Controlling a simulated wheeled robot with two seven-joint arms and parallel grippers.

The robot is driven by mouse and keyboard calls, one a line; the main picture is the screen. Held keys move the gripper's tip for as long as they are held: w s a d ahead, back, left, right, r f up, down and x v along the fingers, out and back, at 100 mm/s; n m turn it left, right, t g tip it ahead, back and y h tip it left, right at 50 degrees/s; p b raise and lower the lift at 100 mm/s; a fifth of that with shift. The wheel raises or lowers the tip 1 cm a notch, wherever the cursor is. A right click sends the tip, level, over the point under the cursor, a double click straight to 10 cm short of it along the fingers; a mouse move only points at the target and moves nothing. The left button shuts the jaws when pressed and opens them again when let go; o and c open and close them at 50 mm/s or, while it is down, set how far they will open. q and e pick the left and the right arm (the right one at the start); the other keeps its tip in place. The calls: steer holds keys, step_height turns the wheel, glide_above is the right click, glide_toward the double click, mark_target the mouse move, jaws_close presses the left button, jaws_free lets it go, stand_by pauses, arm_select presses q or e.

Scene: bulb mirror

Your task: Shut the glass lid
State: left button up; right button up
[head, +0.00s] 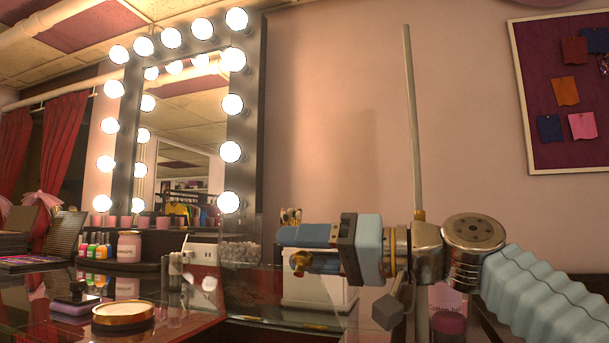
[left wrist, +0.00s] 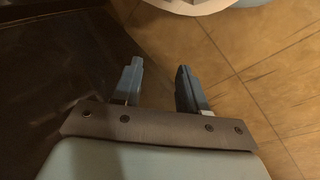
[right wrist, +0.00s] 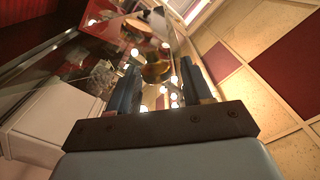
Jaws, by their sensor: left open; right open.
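A clear glass pane (head: 252,292) shows low in the middle of the head view, above the tabletop. It looks like part of the glass lid, but its full outline and tilt are hard to tell. In the right wrist view a glass sheet with a pale edge (right wrist: 38,56) slants across the left. My right gripper (head: 284,247) is open and points left, in front of the white box. Its fingers (right wrist: 158,66) frame a blurred gold-brown object, which they do not visibly grip. My left gripper (left wrist: 159,64) is open and empty over the floor, outside the head view.
A bulb-lit mirror (head: 190,130) stands behind the table. A gold-rimmed compact (head: 122,312), bottles and a pink jar (head: 129,247) crowd the left. A white box (head: 318,292) stands under my right gripper. A tall thin pale strip (head: 411,120) rises behind my right wrist.

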step_height(320, 180, up, 4)
steer(key=shift+f+p, duration=0.15)
steer(key=shift+p, duration=0.85)
arm_select(q)
steer(key=r+p, duration=0.1)
steer(key=d+r, duration=0.1)
steer(key=r, duration=0.1)
steer(key=r+p, duration=0.1)
steer(key=r, duration=0.1)
steer(key=shift+s+d+p, duration=0.3)
steer(key=shift+s+p, duration=0.05)
arm_select(e)
steer(key=s+r, duration=0.8)
steer(key=s, duration=0.6)
steer(key=shift+a+r, duration=0.4)
steer(key=shift+o, duration=0.5)
steer(key=shift+w, duration=0.1)
